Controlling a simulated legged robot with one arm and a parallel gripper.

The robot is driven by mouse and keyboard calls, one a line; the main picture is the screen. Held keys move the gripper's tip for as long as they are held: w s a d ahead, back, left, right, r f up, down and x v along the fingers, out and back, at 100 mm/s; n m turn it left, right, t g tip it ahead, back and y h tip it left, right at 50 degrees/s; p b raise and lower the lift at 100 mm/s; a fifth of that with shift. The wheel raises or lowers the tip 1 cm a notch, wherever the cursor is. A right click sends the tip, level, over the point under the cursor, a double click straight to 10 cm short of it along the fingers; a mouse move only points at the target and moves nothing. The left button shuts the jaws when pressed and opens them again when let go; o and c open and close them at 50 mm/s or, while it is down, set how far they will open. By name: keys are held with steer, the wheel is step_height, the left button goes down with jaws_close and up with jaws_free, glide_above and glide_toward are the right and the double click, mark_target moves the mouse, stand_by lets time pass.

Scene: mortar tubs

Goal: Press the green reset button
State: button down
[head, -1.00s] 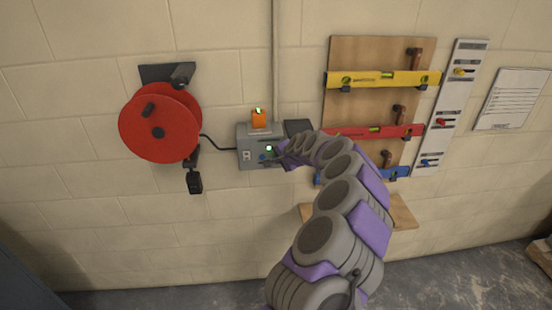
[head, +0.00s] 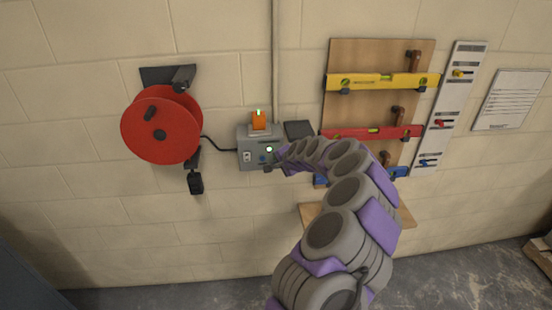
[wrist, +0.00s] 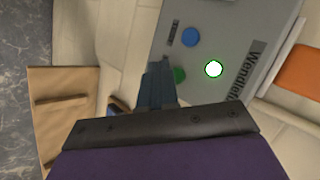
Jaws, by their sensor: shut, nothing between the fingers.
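The grey control box (head: 246,158) is on the wall, with a lit white-green lamp (head: 269,149) and a blue button (head: 262,158) on its front. In the wrist view the green button (wrist: 179,75) shows beside the lit lamp (wrist: 214,69) and below the blue button (wrist: 191,37). My gripper's fingers (wrist: 157,88) are shut and empty, and their tip partly covers the green button's left side. I cannot tell whether they touch it. In the head view my gripper (head: 270,166) is at the box's lower right, and the green button is not clearly visible.
A red cable reel (head: 160,125) hangs left of the box, joined by a black cable. A wooden board (head: 372,105) with yellow, red and blue levels is to the right, above a small wooden shelf (head: 405,213).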

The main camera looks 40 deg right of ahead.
steer(key=s+a+p, duration=0.1)
steer(key=s+p, duration=0.2)
steer(key=s+a+p, duration=0.1)
steer(key=p, duration=0.1)
steer(key=shift+s+a, duration=0.15)
steer(key=shift+a, duration=0.15)
stand_by(0.8)
